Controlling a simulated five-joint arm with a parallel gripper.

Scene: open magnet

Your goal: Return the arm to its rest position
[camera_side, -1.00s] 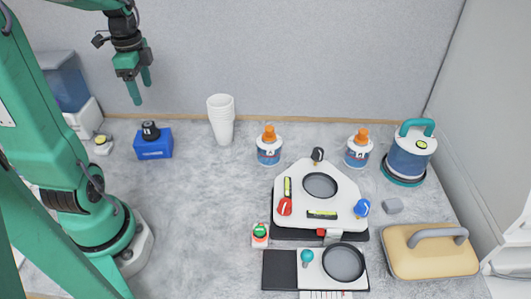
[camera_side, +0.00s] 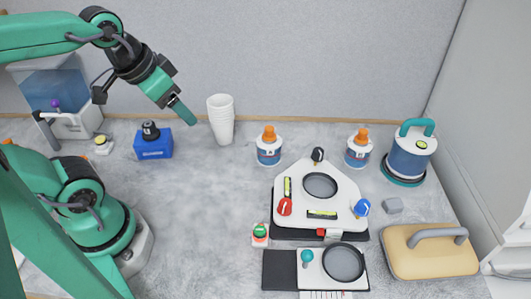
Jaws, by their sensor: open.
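My gripper (camera_side: 184,109) is in the upper left of the side view, in the air above the bench. It is tilted, pointing down and to the right. It is open and I see nothing between its fingers, which overlap from this angle. In the picture its tip is just left of a stack of white cups (camera_side: 221,120) and to the upper right of a blue box with a black knob (camera_side: 154,147). My arm reaches in from the left edge, with its base at the lower left.
A white levelling plate (camera_side: 297,205) stands right of centre. Two bottles with orange caps (camera_side: 269,148) (camera_side: 358,150) are behind it. A blue canister (camera_side: 409,155) and a tan block with a handle (camera_side: 432,255) are at the right. The bench centre-left is clear.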

